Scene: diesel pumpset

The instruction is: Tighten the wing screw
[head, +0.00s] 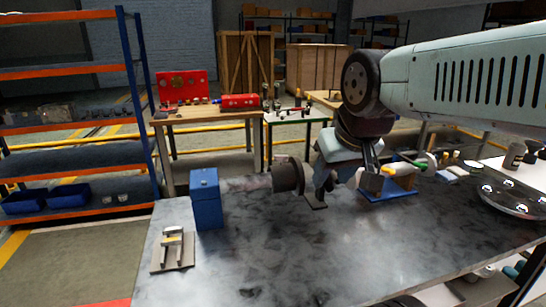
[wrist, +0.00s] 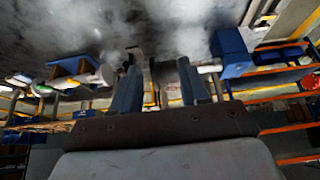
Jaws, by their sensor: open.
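My gripper (head: 318,190) is open above the steel bench top, just right of a dark round drum (head: 287,176). In the wrist view, which is upside down, its two blue-grey fingers (wrist: 160,72) stand apart, with a dark drum and a small dark bracket (wrist: 136,55) between or behind them. I see nothing clearly held. I cannot make out the wing screw; the fingers and arm cover that area. A small dark foot plate (head: 315,200) shows below the gripper. A blue box (head: 207,200) stands left of the drum.
A blue stand (head: 390,192) with a white cylinder (head: 398,169) is right of my gripper. A metal clamp-like part (head: 172,243) lies on a plate at front left. A round glossy tray (head: 515,199) is at far right. The front middle of the bench (head: 300,260) is clear.

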